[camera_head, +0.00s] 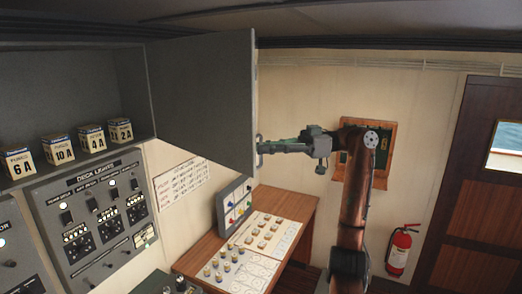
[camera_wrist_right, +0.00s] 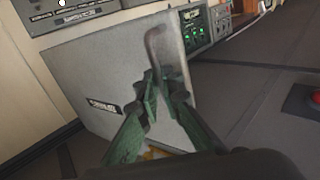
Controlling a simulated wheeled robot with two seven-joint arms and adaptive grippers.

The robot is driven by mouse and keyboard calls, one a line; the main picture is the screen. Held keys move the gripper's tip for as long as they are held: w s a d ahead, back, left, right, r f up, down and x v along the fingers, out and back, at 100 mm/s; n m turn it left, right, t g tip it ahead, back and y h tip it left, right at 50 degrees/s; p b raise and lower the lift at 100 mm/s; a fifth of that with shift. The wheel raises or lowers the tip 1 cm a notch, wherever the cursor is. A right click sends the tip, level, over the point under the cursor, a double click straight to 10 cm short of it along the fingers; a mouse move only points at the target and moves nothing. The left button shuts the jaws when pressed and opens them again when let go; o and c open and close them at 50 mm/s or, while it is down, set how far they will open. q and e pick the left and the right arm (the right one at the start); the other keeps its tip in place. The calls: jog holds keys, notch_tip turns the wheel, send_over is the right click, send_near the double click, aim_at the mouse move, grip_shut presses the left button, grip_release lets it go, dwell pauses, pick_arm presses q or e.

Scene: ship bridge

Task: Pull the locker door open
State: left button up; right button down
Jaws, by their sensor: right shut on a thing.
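The grey locker door (camera_head: 205,98) stands swung out from the locker (camera_head: 62,88), whose inside shows with several small boxes on its floor. My right gripper (camera_head: 264,147) is at the door's free edge, near its lower corner, shut on the door handle (camera_head: 259,151). In the right wrist view the green fingers (camera_wrist_right: 160,86) close around the handle (camera_wrist_right: 154,45), and the grey door (camera_wrist_right: 75,65) with a dark label plate lies behind them. My left gripper is not in view.
Labelled boxes (camera_head: 62,149) stand in the locker. A fire extinguisher (camera_head: 400,248) and a brown door (camera_head: 480,170) are at the right.

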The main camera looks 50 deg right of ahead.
jog(key=shift+w+d, duration=0.15)
jog(key=shift+w, duration=0.05)
jog(key=c, duration=2.5)
grip_release()
jog(key=shift+c, duration=0.2)
jog(key=o, duration=0.4)
jog(key=shift+w+a, duration=0.35)
jog(key=shift+w, duration=0.25)
jog(key=shift+o, duration=0.2)
jog(key=v, duration=1.2)
jog(key=shift+s+d, duration=0.25)
jog(key=shift+s, duration=0.05)
jog(key=shift+w+f, duration=0.1)
jog(key=shift+f, duration=0.1)
